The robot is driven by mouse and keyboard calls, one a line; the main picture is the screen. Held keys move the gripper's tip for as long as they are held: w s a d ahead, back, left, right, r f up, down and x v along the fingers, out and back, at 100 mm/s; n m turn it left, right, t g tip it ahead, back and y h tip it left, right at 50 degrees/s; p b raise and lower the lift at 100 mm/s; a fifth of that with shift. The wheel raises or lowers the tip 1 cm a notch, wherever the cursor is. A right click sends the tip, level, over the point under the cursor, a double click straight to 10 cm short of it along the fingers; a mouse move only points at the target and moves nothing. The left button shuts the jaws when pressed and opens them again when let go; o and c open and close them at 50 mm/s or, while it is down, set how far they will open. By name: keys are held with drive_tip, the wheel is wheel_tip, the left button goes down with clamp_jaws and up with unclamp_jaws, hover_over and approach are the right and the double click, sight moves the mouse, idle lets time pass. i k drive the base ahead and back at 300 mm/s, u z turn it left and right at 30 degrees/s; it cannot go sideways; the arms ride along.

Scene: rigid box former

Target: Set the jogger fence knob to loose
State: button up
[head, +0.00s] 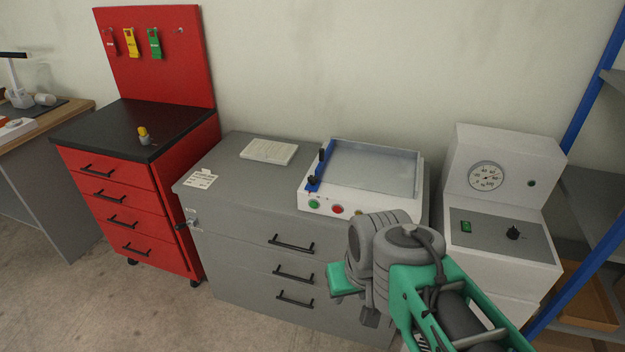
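The jogger (408,205) is a white box with a shallow grey tray, on top of the grey drawer cabinet. A blue fence (318,171) runs along the tray's left side. Two small black knobs stand on the fence, a far knob (321,154) and a near knob (311,183). Their loose or tight setting is too small to read. My gripper (369,317) is at the lower right, in front of the cabinet, apart from the jogger and its knobs. My wrist hides most of it, and its fingertips cannot be made out.
Green and red buttons (337,209) are on the jogger's front; my arm partly covers that side. A paper stack (269,151) and a label card (201,178) lie left on the grey cabinet (225,160). A white gauge machine (505,165) stands right, a red tool cabinet (185,160) left.

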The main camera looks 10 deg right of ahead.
sight(312, 180)
drive_tip(key=u, duration=0.25)
drive_tip(key=i, duration=0.85)
drive_tip(key=u, duration=1)
drive_tip(key=i, duration=0.85)
drive_tip(key=u, duration=0.4)
